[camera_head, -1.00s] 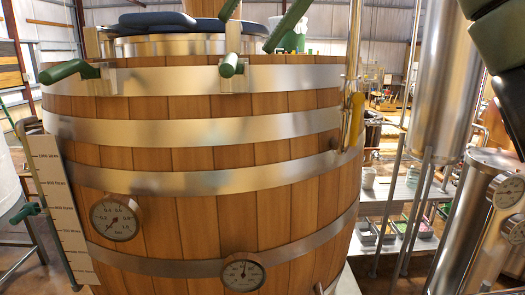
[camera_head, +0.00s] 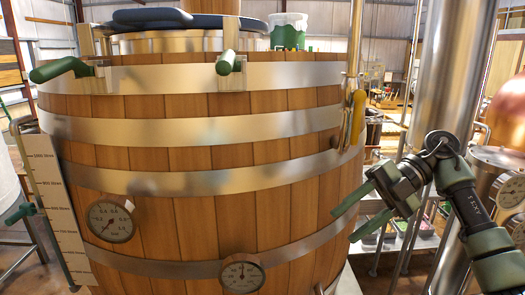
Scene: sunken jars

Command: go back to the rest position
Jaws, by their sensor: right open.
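My right gripper (camera_head: 350,222) is in the head view at the right, in front of the lower right side of a large wooden vat. Its two green fingers are spread apart with nothing between them, and they point to the left. Its arm comes in from the lower right. My left gripper is not in the head view. The wooden vat (camera_head: 215,152) has several broad metal bands and fills the middle of the view.
Green-handled clamps (camera_head: 225,64) sit on the vat's upper rim. A green and white container (camera_head: 288,32) stands on top. Two dial gauges, one at the lower left (camera_head: 110,221), are on the vat's front. A tall steel cylinder (camera_head: 447,75) stands at the right.

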